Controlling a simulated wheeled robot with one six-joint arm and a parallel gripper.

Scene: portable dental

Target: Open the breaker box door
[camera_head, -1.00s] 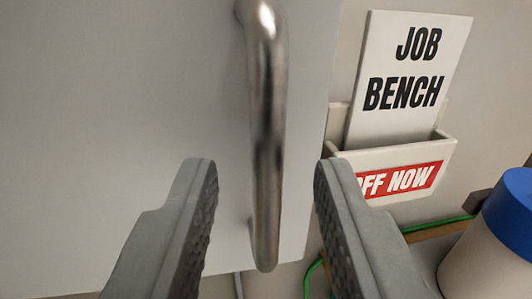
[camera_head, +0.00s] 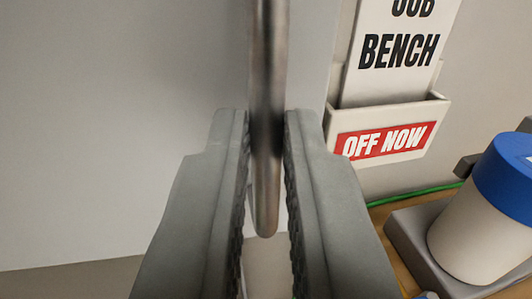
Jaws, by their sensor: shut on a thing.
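The breaker box door (camera_head: 130,120) is a flat light grey panel that fills the left of the view. Its handle (camera_head: 267,70) is an upright metal bar near the door's right edge. My gripper (camera_head: 266,125) is shut on the lower part of the handle, with one grey finger on each side of the bar. The handle's lower end shows between the fingers. The handle's top is out of view. The door looks closed, but its frame is not in view.
To the right, a white wall holder (camera_head: 400,110) with a red "OFF NOW" label holds a "JOB BENCH" card (camera_head: 398,60). A white container with a blue lid (camera_head: 510,175) stands in a grey base (camera_head: 410,235) on a wooden surface at lower right. A green cable (camera_head: 415,193) runs behind it.

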